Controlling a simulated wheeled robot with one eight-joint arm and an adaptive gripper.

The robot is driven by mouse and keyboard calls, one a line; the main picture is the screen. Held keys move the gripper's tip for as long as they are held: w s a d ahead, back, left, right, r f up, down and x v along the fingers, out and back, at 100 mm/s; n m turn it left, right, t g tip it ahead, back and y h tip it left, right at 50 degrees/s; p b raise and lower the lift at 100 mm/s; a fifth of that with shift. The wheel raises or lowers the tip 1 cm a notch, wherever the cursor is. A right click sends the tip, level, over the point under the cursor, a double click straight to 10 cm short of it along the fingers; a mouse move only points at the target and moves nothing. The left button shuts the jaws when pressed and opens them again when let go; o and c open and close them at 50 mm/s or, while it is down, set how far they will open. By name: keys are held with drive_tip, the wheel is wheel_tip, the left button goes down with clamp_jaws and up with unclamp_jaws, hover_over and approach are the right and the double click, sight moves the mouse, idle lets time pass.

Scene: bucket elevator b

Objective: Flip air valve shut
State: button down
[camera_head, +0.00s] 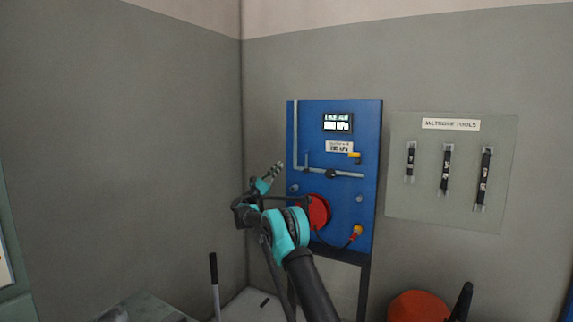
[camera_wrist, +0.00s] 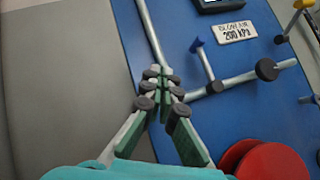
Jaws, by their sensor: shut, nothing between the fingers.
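A blue panel (camera_head: 336,112) carries a grey pipe with valve parts. In the wrist view a lever with a blue tip (camera_wrist: 197,44) stands up from the pipe (camera_wrist: 235,80), left of a dark round knob (camera_wrist: 267,69). A yellow-tipped handle (camera_wrist: 303,4) is at the upper right; it also shows in the head view (camera_head: 354,155). I cannot tell which of these is the air valve. My gripper (camera_wrist: 158,72) is shut and empty, left of the blue-tipped lever and apart from it in the picture. In the head view my gripper (camera_head: 279,167) is at the panel's left edge.
A label (camera_wrist: 236,32) reads about 200 kPa, under a small screen (camera_head: 337,122). A red disc (camera_head: 318,211) and an orange-yellow connector (camera_head: 356,232) are lower on the panel. A tool board (camera_head: 400,201) hangs to the right. An orange-red round object (camera_head: 418,305) stands below it.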

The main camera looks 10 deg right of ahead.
drive_tip(key=shift+s+a+f, duration=0.15)
drive_tip(key=shift+a+f, duration=0.1)
drive_tip(key=shift+a, duration=0.35)
drive_tip(key=shift+s+a+f, duration=0.1)
drive_tip(key=shift+a+f, duration=0.15)
drive_tip(key=shift+a, duration=0.3)
drive_tip(key=shift+r, duration=0.1)
